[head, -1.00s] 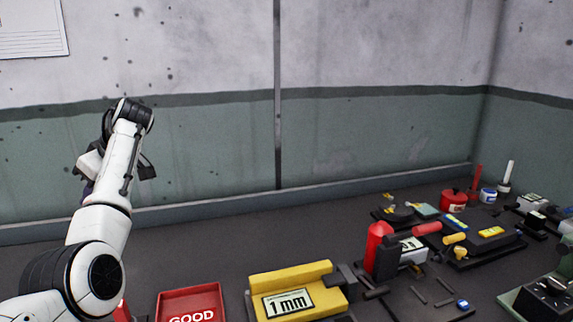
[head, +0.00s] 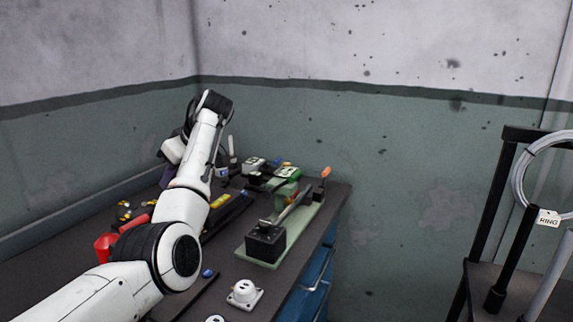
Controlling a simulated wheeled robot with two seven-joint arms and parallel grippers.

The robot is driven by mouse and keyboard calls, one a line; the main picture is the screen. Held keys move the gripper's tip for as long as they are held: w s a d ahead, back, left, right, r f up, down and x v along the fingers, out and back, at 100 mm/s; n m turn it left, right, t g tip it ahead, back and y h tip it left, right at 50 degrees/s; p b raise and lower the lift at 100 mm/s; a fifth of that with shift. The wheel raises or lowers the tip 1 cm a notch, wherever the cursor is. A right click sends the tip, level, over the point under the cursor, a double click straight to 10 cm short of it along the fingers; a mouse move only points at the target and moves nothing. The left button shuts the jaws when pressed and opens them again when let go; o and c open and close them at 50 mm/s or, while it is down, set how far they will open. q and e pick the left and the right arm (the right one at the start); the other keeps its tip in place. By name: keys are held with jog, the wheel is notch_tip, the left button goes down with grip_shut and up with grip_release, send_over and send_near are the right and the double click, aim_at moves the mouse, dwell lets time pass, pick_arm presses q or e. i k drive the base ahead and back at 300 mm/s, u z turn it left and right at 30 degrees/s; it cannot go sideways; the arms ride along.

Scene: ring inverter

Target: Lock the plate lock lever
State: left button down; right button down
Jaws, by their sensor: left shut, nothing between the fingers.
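A fixture on a pale green base plate (head: 312,215) stands at the right end of the bench. It has a black block (head: 265,243) at the front, a grey bar slanting up to the right, and an upright with an orange tip (head: 325,172) at the far end. I cannot tell for sure which part is the plate lock lever, or its position. My left arm reaches across the bench left of this fixture. My left gripper (head: 168,178) is partly hidden behind the arm; it is shut and empty, apart from the fixture. My right gripper is out of view.
A white round-topped part (head: 244,293) sits near the bench's front edge. A red object (head: 104,246) and small yellow parts lie behind my arm. Blue drawers (head: 316,275) are under the bench. A black rack with a ring coil (head: 520,185) stands apart at right.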

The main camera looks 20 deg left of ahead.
aim_at(238, 171)
jog(key=z, duration=0.05)
jog(key=i, duration=1)
